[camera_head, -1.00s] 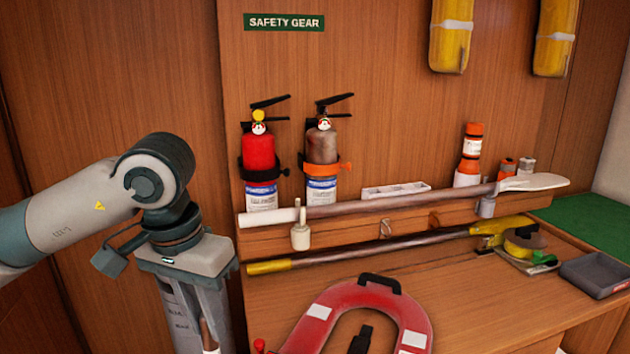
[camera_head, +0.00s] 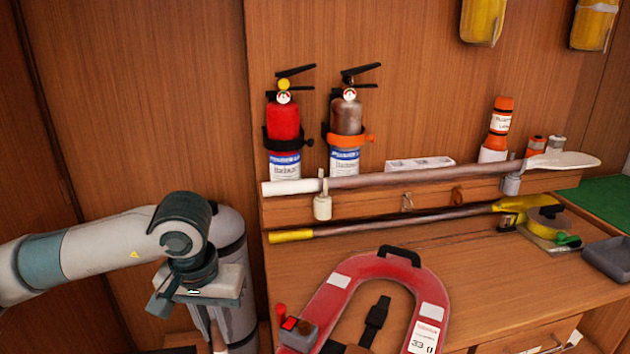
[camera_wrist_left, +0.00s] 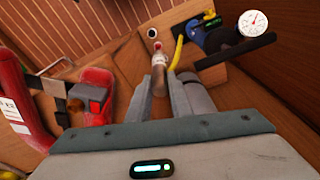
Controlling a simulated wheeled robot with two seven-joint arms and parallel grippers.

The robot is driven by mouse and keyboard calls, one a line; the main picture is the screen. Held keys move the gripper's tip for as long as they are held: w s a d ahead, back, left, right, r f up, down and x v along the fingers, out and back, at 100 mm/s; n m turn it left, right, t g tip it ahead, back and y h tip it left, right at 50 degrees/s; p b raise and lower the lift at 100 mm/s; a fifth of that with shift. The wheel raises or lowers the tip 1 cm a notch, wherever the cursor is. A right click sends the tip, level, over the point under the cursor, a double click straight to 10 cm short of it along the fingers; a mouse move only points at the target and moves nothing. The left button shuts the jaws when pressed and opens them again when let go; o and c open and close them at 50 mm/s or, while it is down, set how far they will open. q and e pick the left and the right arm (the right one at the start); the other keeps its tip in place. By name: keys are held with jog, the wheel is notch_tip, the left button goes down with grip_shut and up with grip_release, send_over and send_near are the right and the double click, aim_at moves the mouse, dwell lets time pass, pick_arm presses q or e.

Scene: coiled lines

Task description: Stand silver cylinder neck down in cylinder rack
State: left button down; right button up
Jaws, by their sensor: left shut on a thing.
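My left gripper (camera_head: 214,338) is at the lower left of the head view, pointing down, with its fingertips near the bottom edge. In the left wrist view its fingers (camera_wrist_left: 161,88) are shut on the silver cylinder (camera_wrist_left: 158,78), a small narrow bottle with a pale label. A red tip shows at the cylinder's far end. Beyond that tip is a wooden board with a dark, pale-rimmed hole (camera_wrist_left: 152,33), which looks like the cylinder rack. The tip appears close to the hole; I cannot tell whether they touch. My right gripper is not in view.
A large grey tank (camera_head: 236,250) stands right behind my left gripper. A gauge (camera_wrist_left: 252,22) and a blue valve (camera_wrist_left: 209,36) are close by in the wrist view. A red horseshoe float (camera_head: 335,285) lies on the bench to the right, with a red-and-grey box (camera_head: 298,334) on its near end.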

pick_arm(q)
jog(key=s+f, duration=0.4)
jog(key=f, duration=0.6)
jog(key=s+f, duration=0.4)
jog(key=f, duration=0.6)
jog(key=shift+s+f, duration=0.4)
